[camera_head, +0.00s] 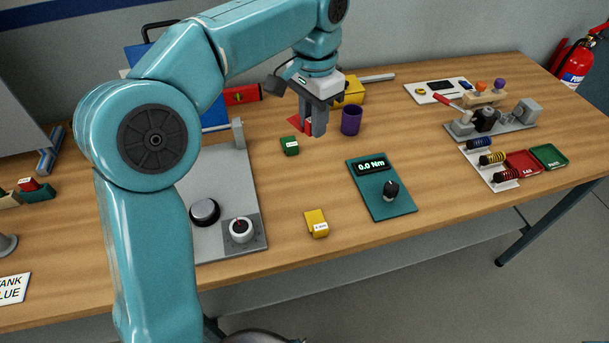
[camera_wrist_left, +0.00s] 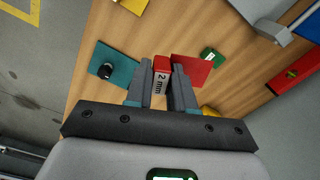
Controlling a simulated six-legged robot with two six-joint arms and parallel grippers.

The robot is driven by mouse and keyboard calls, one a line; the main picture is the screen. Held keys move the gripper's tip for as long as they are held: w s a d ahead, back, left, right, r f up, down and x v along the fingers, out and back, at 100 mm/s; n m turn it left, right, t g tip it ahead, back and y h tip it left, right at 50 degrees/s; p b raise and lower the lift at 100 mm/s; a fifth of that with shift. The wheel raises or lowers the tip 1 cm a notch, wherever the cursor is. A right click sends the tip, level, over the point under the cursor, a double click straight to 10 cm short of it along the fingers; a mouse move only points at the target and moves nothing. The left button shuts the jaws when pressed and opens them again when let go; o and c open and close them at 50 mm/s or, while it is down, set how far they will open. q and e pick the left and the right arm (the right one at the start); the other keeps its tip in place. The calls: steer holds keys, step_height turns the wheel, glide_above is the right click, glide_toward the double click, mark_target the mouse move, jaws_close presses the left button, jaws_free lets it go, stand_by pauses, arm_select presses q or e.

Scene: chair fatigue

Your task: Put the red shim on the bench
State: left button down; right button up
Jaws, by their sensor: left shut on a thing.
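My left gripper (camera_head: 313,128) points down over the middle of the bench (camera_head: 300,185). In the left wrist view its fingers (camera_wrist_left: 160,88) are shut on the red shim (camera_wrist_left: 161,76), a small block marked 2 mm. In the head view the fingers mostly hide the shim; I cannot tell whether it touches the bench. A flat red square (camera_wrist_left: 192,70) lies on the bench beside the fingers. The green shim (camera_head: 289,146) lies just left of the gripper, and the yellow shim (camera_head: 316,223) lies near the front edge. My right gripper is not in view.
A purple cup (camera_head: 351,120) stands close right of the gripper, with a yellow box (camera_head: 350,91) behind. A teal torque meter (camera_head: 380,187) lies front right. A grey plate with knobs (camera_head: 222,175) is at left. Bare wood lies between the green and yellow shims.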

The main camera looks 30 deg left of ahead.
arm_select(q)
steer(key=b, duration=0.2)
glide_above(310, 194)
step_height(310, 194, down, 15)
steer(key=shift+r, duration=0.2)
step_height(310, 194, down, 5)
steer(key=shift+w+r, duration=0.1)
steer(key=c, duration=1)
jaws_free()
